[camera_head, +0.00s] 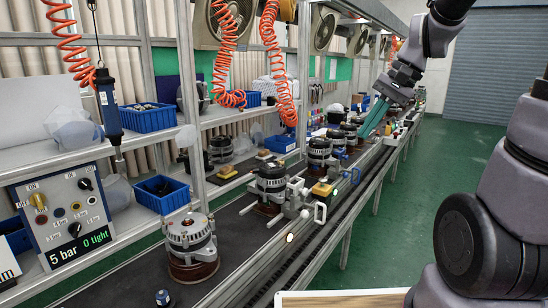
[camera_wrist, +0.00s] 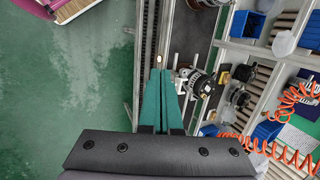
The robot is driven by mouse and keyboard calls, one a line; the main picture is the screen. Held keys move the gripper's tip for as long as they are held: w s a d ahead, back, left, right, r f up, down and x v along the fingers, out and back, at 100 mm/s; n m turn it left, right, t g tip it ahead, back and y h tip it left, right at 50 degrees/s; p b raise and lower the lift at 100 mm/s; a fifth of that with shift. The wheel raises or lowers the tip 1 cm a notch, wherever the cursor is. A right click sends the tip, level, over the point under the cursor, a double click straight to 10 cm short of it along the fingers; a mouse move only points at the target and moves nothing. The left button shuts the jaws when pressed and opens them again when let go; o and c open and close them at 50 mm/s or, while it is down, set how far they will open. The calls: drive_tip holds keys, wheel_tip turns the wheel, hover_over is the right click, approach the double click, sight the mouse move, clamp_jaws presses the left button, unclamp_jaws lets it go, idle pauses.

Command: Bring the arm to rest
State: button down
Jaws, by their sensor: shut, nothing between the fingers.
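My gripper (camera_head: 369,131) shows at the upper right of the head view, at the end of my raised grey arm. Its teal fingers point down and left, above the right side of the line. In the wrist view my gripper (camera_wrist: 160,72) has its two teal fingers together, with nothing held between them. Below the fingers in that view are the line's rail and the green floor. An alternator (camera_wrist: 197,83) stands to the right of the fingertips, apart from them.
Alternators (camera_head: 190,243) stand along the dark conveyor (camera_head: 233,232). A control box (camera_head: 67,214) reads "5 bar 0 tight". Blue bins (camera_head: 148,117) sit on the shelves.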

drive_tip(key=s+d+r+n+t+h, duration=0.2)
drive_tip(key=s+r+t+h, duration=0.1)
drive_tip(key=s+r+t, duration=0.2)
drive_tip(key=s+r, duration=0.2)
drive_tip(key=s, duration=0.2)
drive_tip(key=shift+d+r, duration=0.15)
drive_tip(key=shift+d, duration=0.25)
